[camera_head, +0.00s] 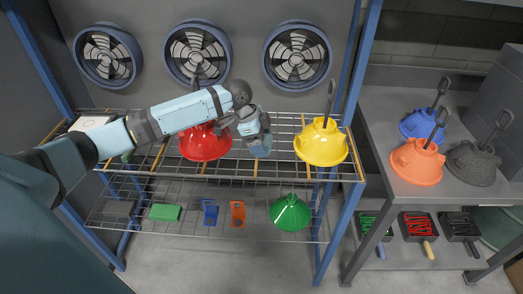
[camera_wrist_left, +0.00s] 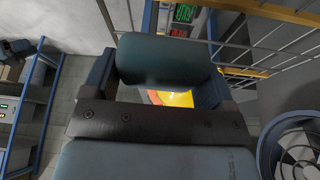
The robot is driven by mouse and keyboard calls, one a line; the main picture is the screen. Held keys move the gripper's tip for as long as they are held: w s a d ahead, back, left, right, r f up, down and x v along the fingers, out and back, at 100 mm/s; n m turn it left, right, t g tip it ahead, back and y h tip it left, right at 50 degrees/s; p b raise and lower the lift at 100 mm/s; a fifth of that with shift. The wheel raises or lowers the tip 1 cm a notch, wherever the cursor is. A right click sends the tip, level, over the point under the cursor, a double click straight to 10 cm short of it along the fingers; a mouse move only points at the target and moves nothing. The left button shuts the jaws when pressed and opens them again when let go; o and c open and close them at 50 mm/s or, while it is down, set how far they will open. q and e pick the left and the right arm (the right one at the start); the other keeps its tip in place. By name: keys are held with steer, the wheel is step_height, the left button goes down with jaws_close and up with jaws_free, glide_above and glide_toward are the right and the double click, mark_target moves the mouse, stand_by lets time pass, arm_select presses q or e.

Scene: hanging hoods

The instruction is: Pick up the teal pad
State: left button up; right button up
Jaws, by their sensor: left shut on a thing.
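My left gripper (camera_head: 256,135) is over the wire rack's upper shelf, between the red hood and the yellow hood. It is shut on the teal pad (camera_wrist_left: 162,60), a dark, rounded block spanning the space between the fingers in the left wrist view. In the head view the pad (camera_head: 262,148) is small and partly hidden by the gripper. My right gripper is in neither view.
The upper shelf (camera_head: 283,172) holds a red hood (camera_head: 205,142) and a yellow hood (camera_head: 321,143). The lower shelf holds a green block (camera_head: 165,212), blue and orange pieces and a green hood (camera_head: 290,212). Fans line the wall behind. A grey table (camera_head: 400,200) stands right.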

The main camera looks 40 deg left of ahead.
arm_select(q)
step_height(320, 180, up, 15)
steer(key=shift+r, duration=0.1)
